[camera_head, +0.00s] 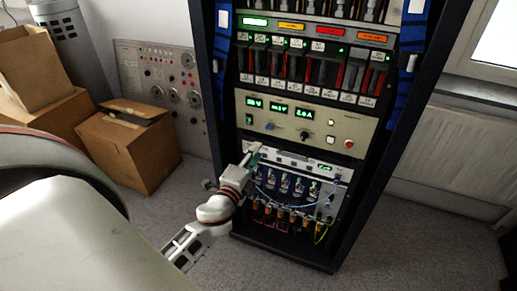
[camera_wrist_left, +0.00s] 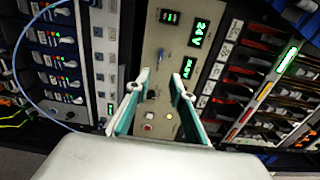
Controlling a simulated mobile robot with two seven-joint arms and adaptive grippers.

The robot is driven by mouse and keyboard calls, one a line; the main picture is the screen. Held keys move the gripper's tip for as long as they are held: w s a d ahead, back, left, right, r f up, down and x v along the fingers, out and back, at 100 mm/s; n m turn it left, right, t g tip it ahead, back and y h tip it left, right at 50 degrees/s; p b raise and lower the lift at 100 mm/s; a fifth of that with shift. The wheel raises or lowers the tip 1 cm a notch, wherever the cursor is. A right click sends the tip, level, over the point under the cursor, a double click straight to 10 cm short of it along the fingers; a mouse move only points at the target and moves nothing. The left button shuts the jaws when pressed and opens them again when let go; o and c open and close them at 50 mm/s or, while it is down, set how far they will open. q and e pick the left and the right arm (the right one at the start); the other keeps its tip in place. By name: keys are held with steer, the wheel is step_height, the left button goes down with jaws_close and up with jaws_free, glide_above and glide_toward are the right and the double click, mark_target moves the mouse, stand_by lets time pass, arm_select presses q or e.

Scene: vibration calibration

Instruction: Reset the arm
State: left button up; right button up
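My left arm comes in from the left in the head view, and its gripper (camera_head: 256,152) is in front of the equipment rack (camera_head: 372,145), near the lower edge of the power supply panel (camera_head: 270,127). In the left wrist view the two fingers of the left gripper (camera_wrist_left: 160,80) stand apart with nothing between them. Behind them is the panel with green displays, one reading 24 V, and small buttons. I cannot tell whether the fingertips touch the rack. My right gripper is not in view.
A lower module (camera_head: 290,186) with a looped blue cable (camera_head: 268,190) lies close below the gripper. Breaker rows with red parts sit higher in the rack. Cardboard boxes (camera_head: 128,150) stand left. A radiator (camera_head: 450,150) is at right. Grey carpet (camera_head: 400,245) is clear in front.

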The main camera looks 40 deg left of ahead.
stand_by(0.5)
arm_select(q)
steer(key=s+d+f+n+g+h+p, duration=0.2)
steer(key=s+d+f+n+g+h, duration=0.4)
steer(key=s+d+f+n, duration=0.5)
steer(key=s+d+f+g, duration=0.1)
steer(key=s+d+f, duration=0.7)
steer(key=s, duration=0.4)
steer(key=shift+d+f+h, duration=0.15)
steer(key=shift+f+h, duration=0.15)
steer(key=shift+f, duration=0.3)
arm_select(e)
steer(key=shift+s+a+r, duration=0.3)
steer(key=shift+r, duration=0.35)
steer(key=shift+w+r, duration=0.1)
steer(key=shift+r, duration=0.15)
arm_select(q)
steer(key=shift+w, duration=0.1)
